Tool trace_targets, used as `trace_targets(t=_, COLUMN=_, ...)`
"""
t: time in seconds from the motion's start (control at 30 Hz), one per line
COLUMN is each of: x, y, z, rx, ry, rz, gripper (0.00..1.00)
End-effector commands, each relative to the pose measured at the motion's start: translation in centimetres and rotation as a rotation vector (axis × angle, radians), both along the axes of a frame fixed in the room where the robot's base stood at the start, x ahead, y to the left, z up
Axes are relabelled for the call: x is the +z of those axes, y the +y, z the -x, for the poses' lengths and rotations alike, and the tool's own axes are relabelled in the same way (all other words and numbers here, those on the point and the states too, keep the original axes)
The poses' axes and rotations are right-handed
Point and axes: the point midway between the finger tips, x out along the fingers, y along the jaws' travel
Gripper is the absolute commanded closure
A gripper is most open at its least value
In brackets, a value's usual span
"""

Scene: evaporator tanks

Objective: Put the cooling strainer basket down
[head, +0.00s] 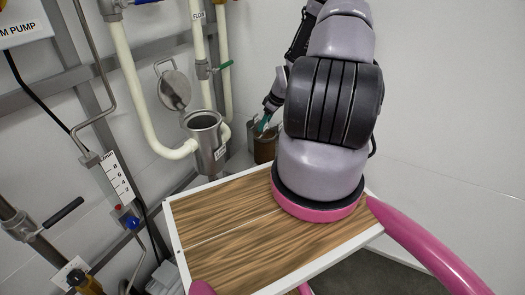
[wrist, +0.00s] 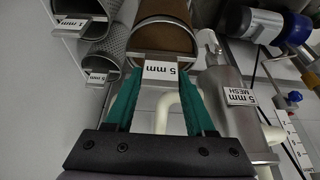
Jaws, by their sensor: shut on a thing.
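The strainer basket (wrist: 163,38), brown inside with a metal rim, has a tab marked "5 mm" (wrist: 161,70). In the wrist view, my gripper (wrist: 160,85) has its green fingers on either side of this tab and is shut on it. In the head view, my gripper (head: 263,122) is at the brown basket (head: 265,148), partly hidden behind my arm. The steel strainer housing (head: 206,140) stands open to its left, its round lid (head: 174,90) swung up. Its label reads "5 mm MESH" in the wrist view (wrist: 240,97). What lies under the basket is hidden.
Two grey mesh baskets (wrist: 105,52) with label tabs are beside the held one in the wrist view. A wooden board with a white rim (head: 220,228) lies in front.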

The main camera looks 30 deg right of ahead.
Motion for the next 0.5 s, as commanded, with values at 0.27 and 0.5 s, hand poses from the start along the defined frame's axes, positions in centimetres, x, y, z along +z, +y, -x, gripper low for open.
trace_targets(t=0.27, x=-3.2, y=0.0, z=0.0, rx=0.001, ry=0.000, rz=0.000, gripper=1.00)
trace_targets(t=0.5, x=-6.5, y=0.1, z=0.0, rx=0.000, ry=0.001, rz=-0.002, gripper=1.00)
